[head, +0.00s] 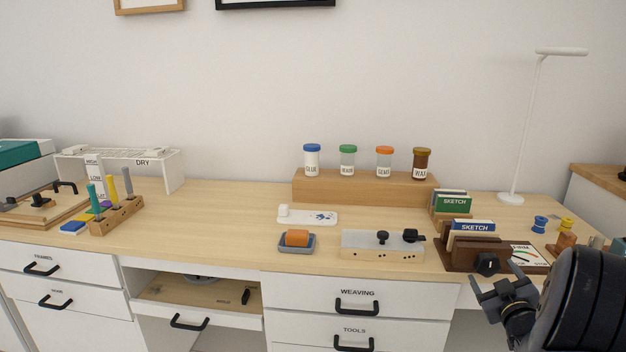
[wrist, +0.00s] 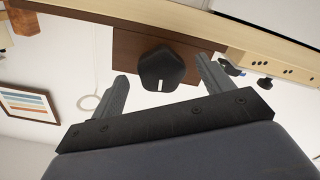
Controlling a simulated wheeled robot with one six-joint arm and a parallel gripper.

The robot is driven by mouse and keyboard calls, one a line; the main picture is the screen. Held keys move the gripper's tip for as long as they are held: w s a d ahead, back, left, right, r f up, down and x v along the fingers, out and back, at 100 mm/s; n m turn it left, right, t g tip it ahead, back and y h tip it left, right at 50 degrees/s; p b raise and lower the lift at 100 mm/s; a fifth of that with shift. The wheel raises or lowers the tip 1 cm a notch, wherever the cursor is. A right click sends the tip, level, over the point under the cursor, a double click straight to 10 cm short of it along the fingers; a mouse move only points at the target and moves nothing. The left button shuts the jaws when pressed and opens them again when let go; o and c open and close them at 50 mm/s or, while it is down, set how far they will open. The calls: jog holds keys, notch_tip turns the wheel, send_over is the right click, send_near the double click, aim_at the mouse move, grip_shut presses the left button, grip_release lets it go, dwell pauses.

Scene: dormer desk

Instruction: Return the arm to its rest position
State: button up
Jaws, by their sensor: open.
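My gripper (head: 496,292) is at the lower right in the head view, in front of the desk's front edge. Its two fingers are apart with nothing between them. In the wrist view my gripper (wrist: 160,84) shows from behind, with its fingers spread. Beyond them is a black knob (wrist: 162,70) on a dark brown wooden block. The same knob (head: 487,263) shows in the head view on the front of the brown stand, just above and behind the fingers. I cannot tell the exact gap between fingers and knob.
The desk (head: 230,215) holds jars on a wooden riser (head: 365,188), a sketch-card holder (head: 452,215), a pale block with black knobs (head: 382,245), an orange roll on a grey tray (head: 297,249) and a tall white lamp (head: 511,197). A drawer (head: 185,300) stands open below. Free room lies before the desk.

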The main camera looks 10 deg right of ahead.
jog(key=shift+x, duration=1.2)
jog(key=shift+s, duration=0.1)
